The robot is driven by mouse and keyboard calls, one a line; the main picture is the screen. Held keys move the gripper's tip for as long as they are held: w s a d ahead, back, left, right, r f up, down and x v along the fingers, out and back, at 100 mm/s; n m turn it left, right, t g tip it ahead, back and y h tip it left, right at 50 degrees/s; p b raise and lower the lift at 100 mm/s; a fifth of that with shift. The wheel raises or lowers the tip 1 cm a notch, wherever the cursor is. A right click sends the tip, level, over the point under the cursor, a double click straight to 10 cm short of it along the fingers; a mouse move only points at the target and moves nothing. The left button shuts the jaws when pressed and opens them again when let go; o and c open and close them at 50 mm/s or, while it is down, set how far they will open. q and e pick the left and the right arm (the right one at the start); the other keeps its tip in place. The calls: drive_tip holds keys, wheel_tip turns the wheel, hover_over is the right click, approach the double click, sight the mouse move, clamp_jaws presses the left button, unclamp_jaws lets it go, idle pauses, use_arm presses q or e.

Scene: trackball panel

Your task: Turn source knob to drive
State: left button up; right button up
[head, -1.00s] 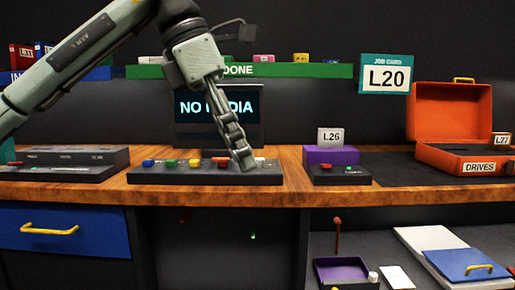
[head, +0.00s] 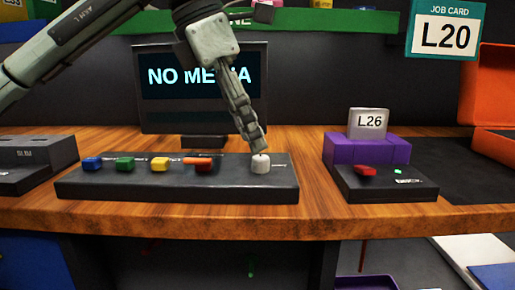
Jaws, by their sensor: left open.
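The dark control panel (head: 130,190) lies on the wooden desk. A white knob (head: 261,165) stands upright near its right end; I take it to be the source knob, but its label is too small to read. My left gripper (head: 256,146) reaches down from above with its fingertips just over the knob's top. It is open, seen edge-on, and I cannot tell whether it touches the knob. The monitor (head: 200,75) behind reads "NO MEDIA", partly hidden by my gripper. My right gripper is not in view.
Blue (head: 92,164), green (head: 125,164), yellow (head: 159,164) and red (head: 203,165) buttons line the panel left of the knob. A purple dock (head: 365,150) holding an L26 drive (head: 368,123) stands to the right. The desk between panel and dock is clear.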

sight(261, 157)
use_arm(q)
drive_tip(key=x, duration=0.4)
clamp_jaws()
